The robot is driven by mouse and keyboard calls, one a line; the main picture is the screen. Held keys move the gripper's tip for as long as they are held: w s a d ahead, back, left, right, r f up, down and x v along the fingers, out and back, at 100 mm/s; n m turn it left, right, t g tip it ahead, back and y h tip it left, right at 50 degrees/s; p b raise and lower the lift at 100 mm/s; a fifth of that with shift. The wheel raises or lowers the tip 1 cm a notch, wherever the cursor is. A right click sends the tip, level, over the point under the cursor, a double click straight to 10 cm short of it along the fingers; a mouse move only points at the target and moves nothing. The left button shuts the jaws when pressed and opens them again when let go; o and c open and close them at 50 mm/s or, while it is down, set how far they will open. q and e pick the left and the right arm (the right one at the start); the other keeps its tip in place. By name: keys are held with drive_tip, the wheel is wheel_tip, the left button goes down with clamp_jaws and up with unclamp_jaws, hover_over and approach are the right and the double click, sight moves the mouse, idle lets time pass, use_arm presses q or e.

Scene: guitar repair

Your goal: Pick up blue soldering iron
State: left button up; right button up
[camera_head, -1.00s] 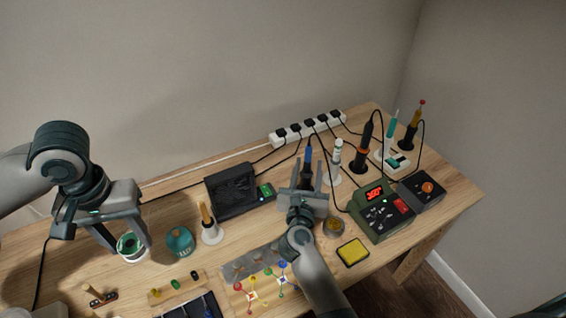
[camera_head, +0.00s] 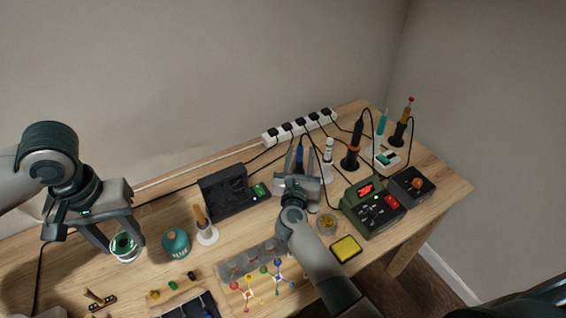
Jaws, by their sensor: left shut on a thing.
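The blue soldering iron (camera_head: 299,155) stands upright at the back of the table, in front of the power strip. Its lower part and its stand are hidden behind my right gripper. My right gripper (camera_head: 299,165) reaches to it from the front, with its fingers apart on either side of the iron. Whether they touch it is too small to tell. My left gripper (camera_head: 124,244) is at the left of the table, shut on a round green and white spool-like thing (camera_head: 124,247).
A black box-shaped device (camera_head: 226,192) stands close left of my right gripper. A white iron (camera_head: 328,158), an orange-black iron (camera_head: 353,143) and a green soldering station (camera_head: 372,207) stand to its right. The power strip (camera_head: 300,127) and cables lie behind. A yellow sponge (camera_head: 345,249) lies in front.

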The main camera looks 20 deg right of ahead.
clamp_jaws()
drive_tip(key=shift+r, duration=0.2)
use_arm(q)
drive_tip(key=shift+r+p, duration=0.3)
drive_tip(key=shift+r, duration=0.05)
use_arm(e)
wheel_tip(320, 180, up, 10)
drive_tip(key=shift+f, duration=0.15)
idle(0.6)
